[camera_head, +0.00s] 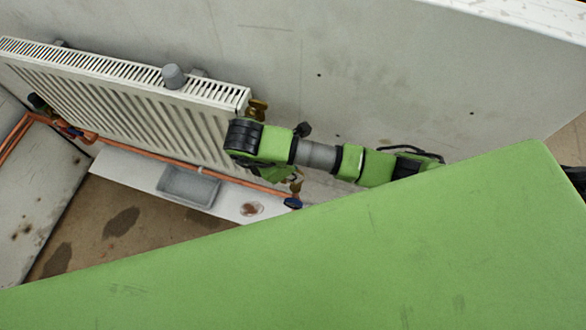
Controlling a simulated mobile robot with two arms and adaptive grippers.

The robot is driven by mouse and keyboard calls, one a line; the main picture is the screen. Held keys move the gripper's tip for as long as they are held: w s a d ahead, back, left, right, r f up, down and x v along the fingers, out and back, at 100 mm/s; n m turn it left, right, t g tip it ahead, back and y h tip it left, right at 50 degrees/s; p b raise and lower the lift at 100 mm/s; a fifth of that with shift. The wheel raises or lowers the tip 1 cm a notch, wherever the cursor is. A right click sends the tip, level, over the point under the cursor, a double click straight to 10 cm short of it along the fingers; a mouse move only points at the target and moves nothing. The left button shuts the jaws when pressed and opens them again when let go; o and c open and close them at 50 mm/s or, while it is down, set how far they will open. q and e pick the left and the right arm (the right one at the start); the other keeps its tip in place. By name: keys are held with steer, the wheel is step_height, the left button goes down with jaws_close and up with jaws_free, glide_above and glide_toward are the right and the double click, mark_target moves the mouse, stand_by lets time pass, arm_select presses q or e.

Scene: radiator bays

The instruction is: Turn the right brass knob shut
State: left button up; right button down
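A brass fitting (258,108), which looks like the right brass knob, sticks out at the upper right end of the white radiator (130,100). A smaller brass piece (297,186) sits lower down on the copper pipe, above a blue handle (292,203). My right arm reaches in from the right, and its black and green end is just below the upper brass fitting, in front of the radiator's right end. My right gripper (281,174) is mostly hidden under the wrist; I cannot tell its finger state or whether it touches the brass. My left gripper is out of view.
A grey cap-like object (174,76) stands on the radiator's top. A grey tray (188,187) and a brownish round patch or dish (251,209) are on the white shelf (125,168) below. Copper pipes (165,158) run under the radiator. A wall (400,70) stands behind.

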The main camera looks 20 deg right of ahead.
steer(key=c, duration=2)
jaws_free()
steer(key=shift+o, duration=0.2)
steer(key=shift+w+a+r, duration=0.1)
steer(key=shift+a+r, duration=0.1)
steer(key=shift+r, duration=0.45)
steer(key=s+a, duration=0.2)
steer(key=a, duration=1)
steer(key=shift+s+f, duration=0.15)
